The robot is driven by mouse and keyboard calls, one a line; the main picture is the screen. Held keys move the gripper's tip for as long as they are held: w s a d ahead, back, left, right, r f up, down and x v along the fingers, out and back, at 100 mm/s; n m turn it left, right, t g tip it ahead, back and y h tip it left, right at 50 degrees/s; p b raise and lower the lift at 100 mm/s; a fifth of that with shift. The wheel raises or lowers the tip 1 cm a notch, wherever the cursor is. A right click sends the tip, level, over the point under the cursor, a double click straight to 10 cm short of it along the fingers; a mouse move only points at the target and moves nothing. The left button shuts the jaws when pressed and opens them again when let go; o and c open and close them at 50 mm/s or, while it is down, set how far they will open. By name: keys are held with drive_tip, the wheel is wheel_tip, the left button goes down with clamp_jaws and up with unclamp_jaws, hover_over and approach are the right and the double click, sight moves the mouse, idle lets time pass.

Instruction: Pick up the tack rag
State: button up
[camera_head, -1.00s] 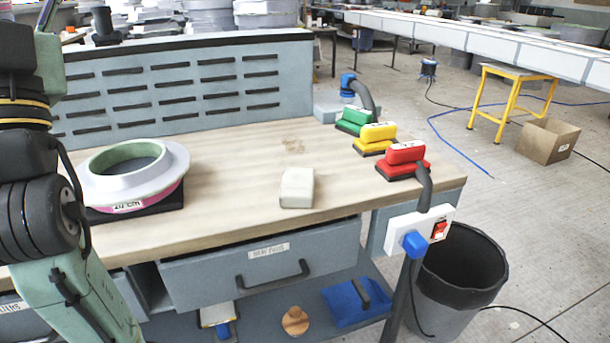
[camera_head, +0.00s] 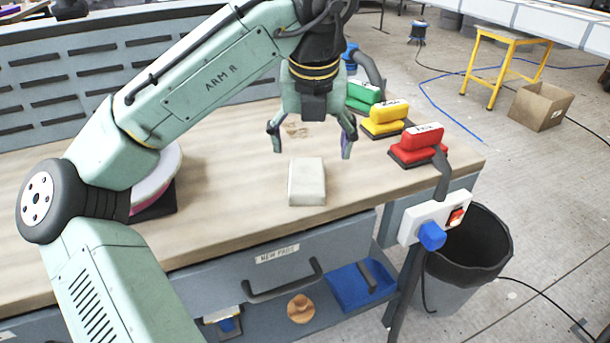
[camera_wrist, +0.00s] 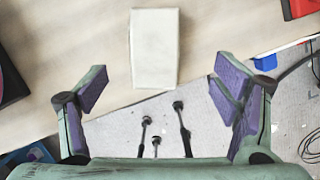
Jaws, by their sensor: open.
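A cream, rounded rectangular pad (camera_head: 307,183), which looks like the folded tack rag, lies flat on the wooden bench top near its front edge. My gripper (camera_head: 312,152) is open and empty, fingers pointing down, above the bench by the pad and apart from it. In the wrist view the pad (camera_wrist: 155,48) lies beyond the fingertips, roughly centred between the two fingers of my gripper (camera_wrist: 160,92). The whole top of the pad shows.
Green (camera_head: 364,93), yellow (camera_head: 384,117) and red (camera_head: 420,140) sanding blocks stand to the right. A power strip (camera_head: 430,222) hangs at the bench's right end above a black bin (camera_head: 470,245). A flat brownish mark (camera_head: 297,130) lies behind the pad.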

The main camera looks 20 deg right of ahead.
sight(307, 175)
drive_tip(key=x, duration=0.2)
drive_tip(key=shift+w+f, duration=0.1)
drive_tip(key=shift+f, duration=0.3)
drive_tip(key=x, duration=0.5)
drive_tip(key=shift+a+p, duration=0.35)
drive_tip(key=shift+a, duration=0.05)
drive_tip(key=c, duration=1.2)
drive_tip(key=shift+c, duration=0.2)
drive_tip(key=shift+r, duration=0.1)
